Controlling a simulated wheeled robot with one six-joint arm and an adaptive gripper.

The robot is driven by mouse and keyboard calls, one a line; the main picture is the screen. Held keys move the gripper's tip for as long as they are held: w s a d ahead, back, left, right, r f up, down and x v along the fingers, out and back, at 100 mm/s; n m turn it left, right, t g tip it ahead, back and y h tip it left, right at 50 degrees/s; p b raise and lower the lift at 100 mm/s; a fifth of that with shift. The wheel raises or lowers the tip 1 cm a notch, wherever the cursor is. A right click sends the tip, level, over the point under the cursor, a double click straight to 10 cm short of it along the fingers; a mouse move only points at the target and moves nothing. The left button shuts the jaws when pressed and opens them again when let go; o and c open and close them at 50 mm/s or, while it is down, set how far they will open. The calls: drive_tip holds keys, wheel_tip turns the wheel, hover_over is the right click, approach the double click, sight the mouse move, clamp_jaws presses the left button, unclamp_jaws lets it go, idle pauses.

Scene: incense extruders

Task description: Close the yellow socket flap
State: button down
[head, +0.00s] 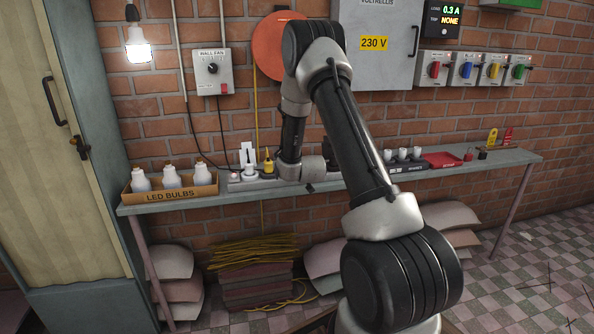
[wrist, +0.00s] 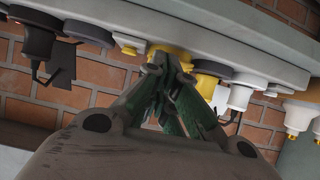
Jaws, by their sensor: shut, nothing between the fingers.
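A row of sockets sits along a grey strip (wrist: 240,58), which looks upside down across the top of the wrist view. Yellow parts show at my gripper (wrist: 166,72): a flat yellow piece (wrist: 168,51) behind the fingertips and a round yellow socket part (wrist: 205,83) just right of them. I cannot tell how far the flap is open, as the fingers cover part of it. My gripper is shut and empty, with its tips at or very near the yellow piece. In the head view a small yellow item (head: 268,166) stands on the strip; my arm hides the fingers.
A white plug (wrist: 239,97) and a dark plug (wrist: 62,62) flank the yellow parts. A box of LED bulbs (head: 170,195) stands at the shelf's left end. The shelf (head: 440,171) also bears a red tray (head: 444,160) at right. A brick wall is close behind.

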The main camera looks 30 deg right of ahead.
drive_tip(key=shift+s+f, duration=0.2)
drive_tip(key=shift+f, duration=0.85)
